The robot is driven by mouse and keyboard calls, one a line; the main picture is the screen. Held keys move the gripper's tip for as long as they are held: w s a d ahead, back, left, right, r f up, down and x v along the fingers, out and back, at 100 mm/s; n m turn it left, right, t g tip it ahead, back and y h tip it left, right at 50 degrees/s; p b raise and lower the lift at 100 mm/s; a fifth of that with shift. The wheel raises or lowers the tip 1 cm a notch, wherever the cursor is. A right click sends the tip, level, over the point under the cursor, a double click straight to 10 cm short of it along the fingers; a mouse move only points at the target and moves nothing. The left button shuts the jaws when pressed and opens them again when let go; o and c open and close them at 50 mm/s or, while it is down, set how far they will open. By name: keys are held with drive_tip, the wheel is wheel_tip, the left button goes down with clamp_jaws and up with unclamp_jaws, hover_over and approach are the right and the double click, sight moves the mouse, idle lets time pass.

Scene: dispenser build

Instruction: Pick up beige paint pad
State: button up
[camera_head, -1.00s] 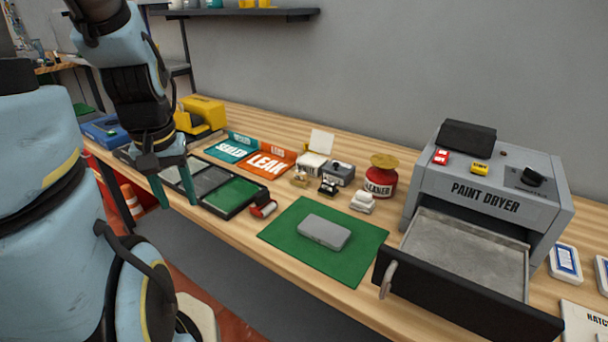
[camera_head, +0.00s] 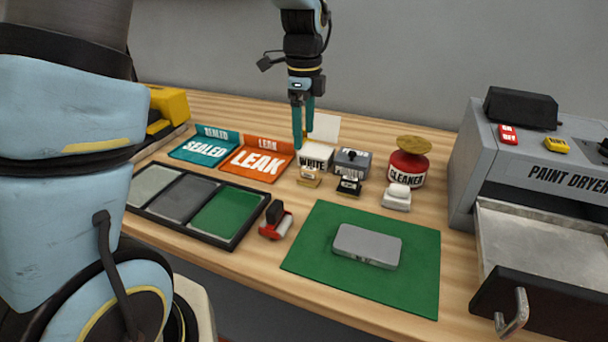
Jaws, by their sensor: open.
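My gripper (camera_head: 303,138) points down with its teal fingers apart and empty, over the back of the workbench, just above and behind a white box marked WHITE (camera_head: 314,159). A small beige pad with a tan block on it (camera_head: 309,177) sits in front of that box; it looks like the beige paint pad, though it is small in this view. The fingers are apart from it. An off-white pad with a raised grip (camera_head: 397,196) stands further right, in front of the red cleaner jar.
A black pad (camera_head: 349,186), grey box (camera_head: 352,162) and cleaner jar (camera_head: 407,168) stand close by on the right. The LEAK tray (camera_head: 257,160) is left. A green mat (camera_head: 330,222) holds a grey case (camera_head: 367,246). The paint dryer's drawer (camera_head: 545,245) is open.

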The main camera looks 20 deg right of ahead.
hover_over(309, 169)
drive_tip(key=shift+m, duration=0.4)
drive_tip(key=f, duration=0.5)
drive_tip(key=shift+w+f+p, duration=0.3)
drive_tip(key=shift+w, duration=0.1)
drive_tip(key=shift+s+d+f+p, duration=0.15)
drive_tip(key=shift+f+p, duration=0.1)
drive_tip(key=shift+f, duration=0.65)
drive_tip(key=shift+s+a+f+p, duration=0.1)
drive_tip(key=shift+f+p, duration=0.15)
drive_tip(key=shift+f, duration=0.6)
drive_tip(key=shift+s+d+f+p, duration=0.15)
drive_tip(key=shift+f+p, duration=0.1)
drive_tip(key=shift+f, duration=0.65)
drive_tip(key=shift+a, duration=0.1)
drive_tip(key=shift+c, duration=0.2)
clamp_jaws()
drive_tip(key=shift+r+b, duration=0.8)
drive_tip(key=shift+r, duration=4.25)
